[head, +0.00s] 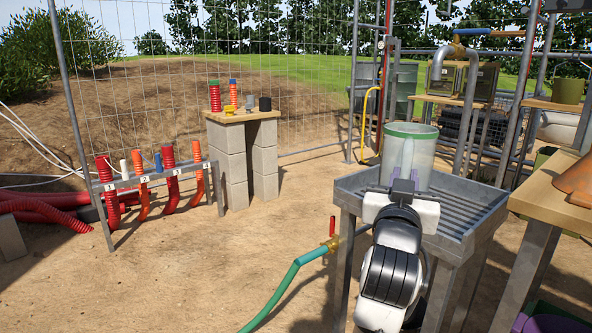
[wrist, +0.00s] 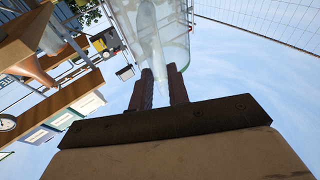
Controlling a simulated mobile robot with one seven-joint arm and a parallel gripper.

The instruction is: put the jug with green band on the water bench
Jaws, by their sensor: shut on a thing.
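The jug with green band (head: 424,157) is a clear, pale jug with a green band round its rim. It is upright over the metal grated bench (head: 467,209), which I take to be the water bench. I cannot tell whether its base touches the grate. My gripper (head: 403,188) is at the jug's near side, shut on its handle. In the wrist view the two dark fingers (wrist: 160,88) close on the handle of the see-through jug (wrist: 173,22). My arm hides part of the bench's front.
A green hose (head: 278,293) with a red-handled valve (head: 332,228) runs to the bench's left side. A wooden table (head: 552,196) stands close on the right. A block stand (head: 243,116) and a rack of numbered hoses (head: 150,185) are at left. Sandy ground between is clear.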

